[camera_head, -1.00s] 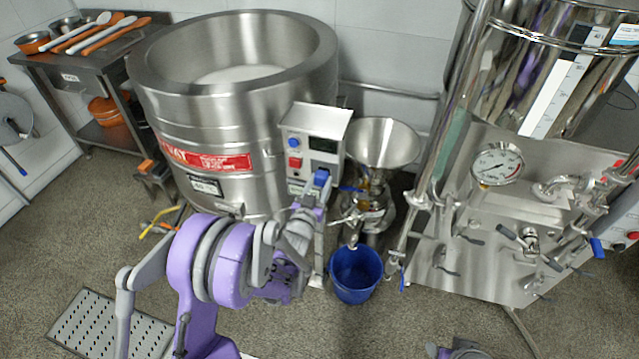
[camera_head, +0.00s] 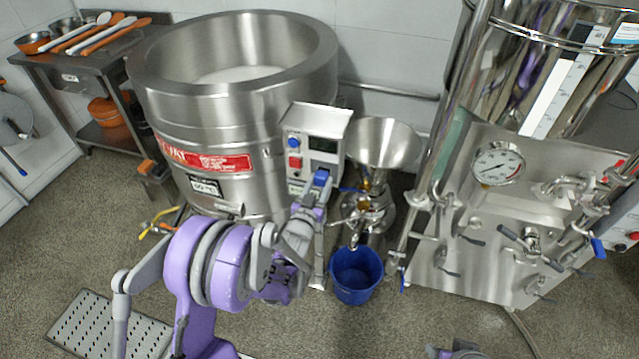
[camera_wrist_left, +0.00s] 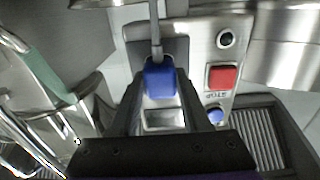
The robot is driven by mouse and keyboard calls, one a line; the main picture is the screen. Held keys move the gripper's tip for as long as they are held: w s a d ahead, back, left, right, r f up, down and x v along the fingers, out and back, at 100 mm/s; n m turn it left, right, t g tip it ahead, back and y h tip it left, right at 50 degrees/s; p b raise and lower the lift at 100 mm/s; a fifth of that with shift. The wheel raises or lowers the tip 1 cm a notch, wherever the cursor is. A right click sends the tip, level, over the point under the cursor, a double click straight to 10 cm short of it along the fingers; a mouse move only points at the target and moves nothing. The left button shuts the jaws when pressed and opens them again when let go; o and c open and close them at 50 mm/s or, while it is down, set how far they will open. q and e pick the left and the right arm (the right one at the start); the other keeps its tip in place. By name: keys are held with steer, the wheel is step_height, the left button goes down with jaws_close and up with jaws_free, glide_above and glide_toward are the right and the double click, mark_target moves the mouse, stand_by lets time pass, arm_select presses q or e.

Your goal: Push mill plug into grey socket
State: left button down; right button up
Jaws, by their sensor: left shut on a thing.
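The blue mill plug (camera_head: 321,178) is at the lower front of the mill's control box (camera_head: 316,122). It also shows in the left wrist view (camera_wrist_left: 160,80), with a grey cable running up from it. My left gripper (camera_head: 312,190) is shut on the plug, its dark fingers on both sides of it in the wrist view (camera_wrist_left: 158,100). The grey socket cannot be made out; the plug and fingers cover that part of the panel. Whether the plug touches the panel or is seated cannot be told. Jaws of my right gripper do not show.
The box has a red stop button (camera_wrist_left: 222,77), a blue button (camera_wrist_left: 215,115) and a black round fitting (camera_wrist_left: 226,39). A steel funnel (camera_head: 384,140) stands to the right above a blue bucket (camera_head: 355,275). A large steel vat (camera_head: 235,110) is behind left.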

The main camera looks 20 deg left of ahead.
arm_select(q)
steer(key=shift+w, duration=0.5)
steer(key=shift+c, duration=1.4)
jaws_free()
steer(key=s+b, duration=0.1)
steer(key=s, duration=0.9)
steer(key=shift+s+a+b, duration=0.15)
steer(key=shift+s+b, duration=0.15)
steer(key=shift+s, duration=0.1)
steer(key=s+r+g+p, duration=0.3)
steer(key=s+g, duration=0.3)
steer(key=s, duration=0.7)
steer(key=s+r+g+p, duration=0.3)
steer(key=s+g, duration=0.3)
steer(key=s, duration=0.7)
steer(key=shift+r+g+y+p, duration=0.3)
steer(key=shift+r+p, duration=0.05)
steer(key=shift+p, duration=0.05)
